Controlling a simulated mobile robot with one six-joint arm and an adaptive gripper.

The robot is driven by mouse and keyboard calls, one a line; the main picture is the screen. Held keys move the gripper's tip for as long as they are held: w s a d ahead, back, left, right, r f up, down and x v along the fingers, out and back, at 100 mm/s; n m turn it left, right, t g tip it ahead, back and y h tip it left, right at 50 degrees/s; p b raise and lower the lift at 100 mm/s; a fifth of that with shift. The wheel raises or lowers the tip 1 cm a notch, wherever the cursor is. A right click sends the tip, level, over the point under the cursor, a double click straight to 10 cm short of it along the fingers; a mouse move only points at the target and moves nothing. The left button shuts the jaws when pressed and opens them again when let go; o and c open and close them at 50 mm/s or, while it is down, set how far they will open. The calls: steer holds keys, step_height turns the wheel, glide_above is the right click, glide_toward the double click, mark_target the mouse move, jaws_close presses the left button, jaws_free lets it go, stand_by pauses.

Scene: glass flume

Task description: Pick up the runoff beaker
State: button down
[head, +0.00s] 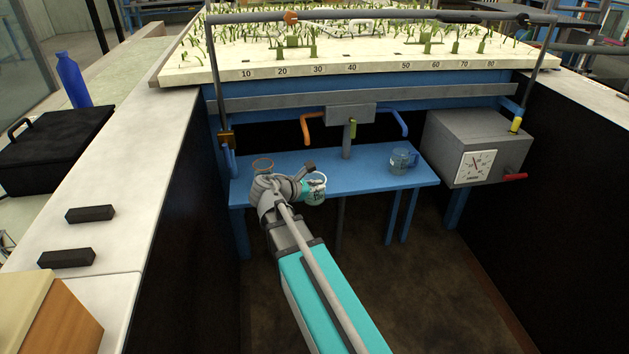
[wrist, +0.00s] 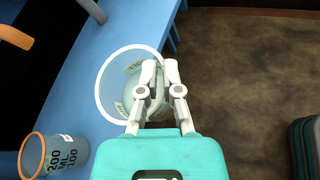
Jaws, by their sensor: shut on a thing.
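My gripper (wrist: 160,72) is shut on a clear beaker (wrist: 113,80) with a pale rim, one finger inside the rim and one outside in the wrist view. The beaker carries small labels I cannot read. In the head view this beaker (head: 317,182) is at the front edge of the blue bench, right of my wrist. I cannot tell whether its base touches the bench. An orange-rimmed beaker (wrist: 58,155) marked 200 ML is nearby; it also shows in the head view (head: 263,164), partly hidden by my arm. A blue-tinted jug (head: 403,160) stands at the bench's right end.
The blue bench (head: 370,178) is clear between the held beaker and the jug. Orange and blue pipes (head: 306,127) hang above it. A grey gauge box (head: 470,145) with a red lever is at right. A planted tray (head: 370,75) overhangs the bench.

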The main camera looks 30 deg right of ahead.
mark_target(320, 194)
steer(key=shift+s+a, duration=0.25)
steer(key=shift+s, duration=0.65)
steer(key=shift+s+a, duration=0.25)
steer(key=shift+s, duration=0.6)
steer(key=shift+s, duration=0.15)
